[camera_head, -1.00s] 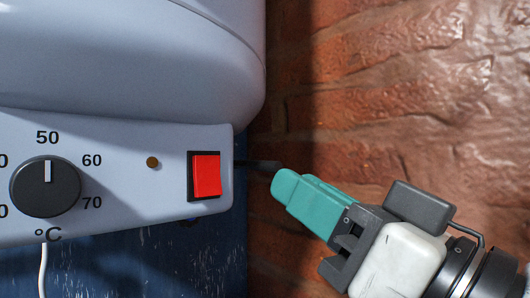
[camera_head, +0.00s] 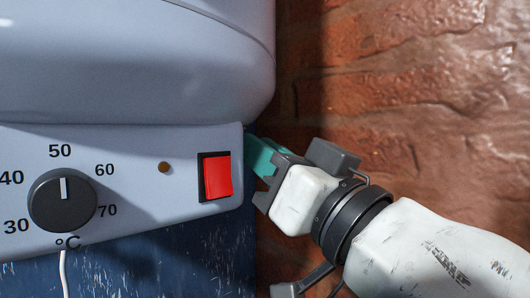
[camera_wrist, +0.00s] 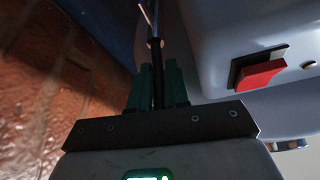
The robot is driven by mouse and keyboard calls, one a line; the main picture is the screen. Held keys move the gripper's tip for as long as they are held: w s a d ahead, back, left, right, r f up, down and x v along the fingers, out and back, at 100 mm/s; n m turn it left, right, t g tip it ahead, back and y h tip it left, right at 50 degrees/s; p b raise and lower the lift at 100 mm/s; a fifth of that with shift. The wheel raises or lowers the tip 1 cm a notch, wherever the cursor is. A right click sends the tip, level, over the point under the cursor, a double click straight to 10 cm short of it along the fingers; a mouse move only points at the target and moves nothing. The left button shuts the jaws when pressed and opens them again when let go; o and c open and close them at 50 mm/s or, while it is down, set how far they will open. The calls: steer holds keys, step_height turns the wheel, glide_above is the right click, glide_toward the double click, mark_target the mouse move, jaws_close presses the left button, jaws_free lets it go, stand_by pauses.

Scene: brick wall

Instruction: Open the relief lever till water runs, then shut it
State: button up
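The relief lever is a thin dark rod (camera_wrist: 156,60) in the wrist view, with a pale joint and a thin metal piece at its far end. My gripper (camera_wrist: 157,82) has its two teal fingers on either side of the rod, close to it. I cannot tell whether they press on it. In the head view my gripper (camera_head: 262,152) is at the right end of the pale heater's control panel (camera_head: 130,145), with its fingertips hidden behind that edge. The lever is hidden there. No running water shows in either view.
The panel carries a red switch (camera_head: 217,176), a small amber lamp (camera_head: 164,167) and a dark temperature dial (camera_head: 62,201). The heater body (camera_head: 130,60) bulges above. A brick wall (camera_head: 400,100) lies to the right. A white cable (camera_head: 64,275) hangs below the dial.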

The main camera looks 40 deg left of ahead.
jaws_close()
